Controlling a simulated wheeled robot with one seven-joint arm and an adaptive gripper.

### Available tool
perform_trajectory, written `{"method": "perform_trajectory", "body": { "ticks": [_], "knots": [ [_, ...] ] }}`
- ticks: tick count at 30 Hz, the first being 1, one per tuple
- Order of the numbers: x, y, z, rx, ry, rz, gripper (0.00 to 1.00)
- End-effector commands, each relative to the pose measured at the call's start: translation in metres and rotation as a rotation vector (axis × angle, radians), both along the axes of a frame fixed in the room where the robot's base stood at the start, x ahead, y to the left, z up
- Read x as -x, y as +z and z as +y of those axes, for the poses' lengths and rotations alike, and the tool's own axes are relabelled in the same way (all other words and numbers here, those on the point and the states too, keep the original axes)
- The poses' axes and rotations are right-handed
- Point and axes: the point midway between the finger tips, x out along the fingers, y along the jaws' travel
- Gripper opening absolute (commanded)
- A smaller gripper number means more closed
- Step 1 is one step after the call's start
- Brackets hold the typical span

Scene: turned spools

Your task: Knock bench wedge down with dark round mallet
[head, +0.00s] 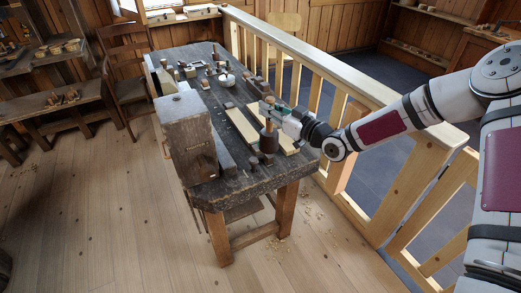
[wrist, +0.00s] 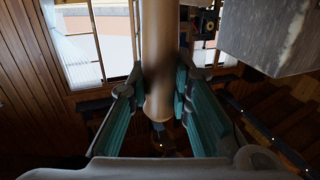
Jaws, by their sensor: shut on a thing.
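My gripper (head: 270,112) is shut on the handle of a dark round mallet (head: 268,143), above the near right part of the workbench. The mallet is about upright, with its dark head below the fingers; I cannot tell whether the head touches the bench. In the wrist view the pale handle (wrist: 157,50) runs between the teal finger pads. I cannot single out the bench wedge for certain. A big grey wooden block (head: 186,138) stands at the bench's near left end, left of the mallet.
The dark workbench (head: 232,183) holds pale boards (head: 242,127) beside the mallet and several small tools and blocks further back. A wooden railing (head: 315,60) runs along its right side. A chair (head: 128,75) stands at the back left. The floor at the left is mostly clear.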

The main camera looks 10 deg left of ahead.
Motion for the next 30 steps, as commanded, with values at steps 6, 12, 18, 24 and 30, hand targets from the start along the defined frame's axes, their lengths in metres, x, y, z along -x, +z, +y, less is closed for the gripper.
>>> {"method": "perform_trajectory", "body": {
  "ticks": [6,12,18,24,30],
  "knots": [
    [-0.001,0.001,0.000,-0.002,0.000,-0.001,0.00],
    [-0.001,0.000,0.000,-0.001,0.000,-0.002,0.00],
    [-0.002,-0.015,0.000,-0.002,0.000,-0.001,0.00],
    [-0.001,-0.033,0.001,-0.002,0.000,-0.003,0.00],
    [0.000,-0.032,0.000,0.000,0.000,-0.001,0.00]
  ]
}}
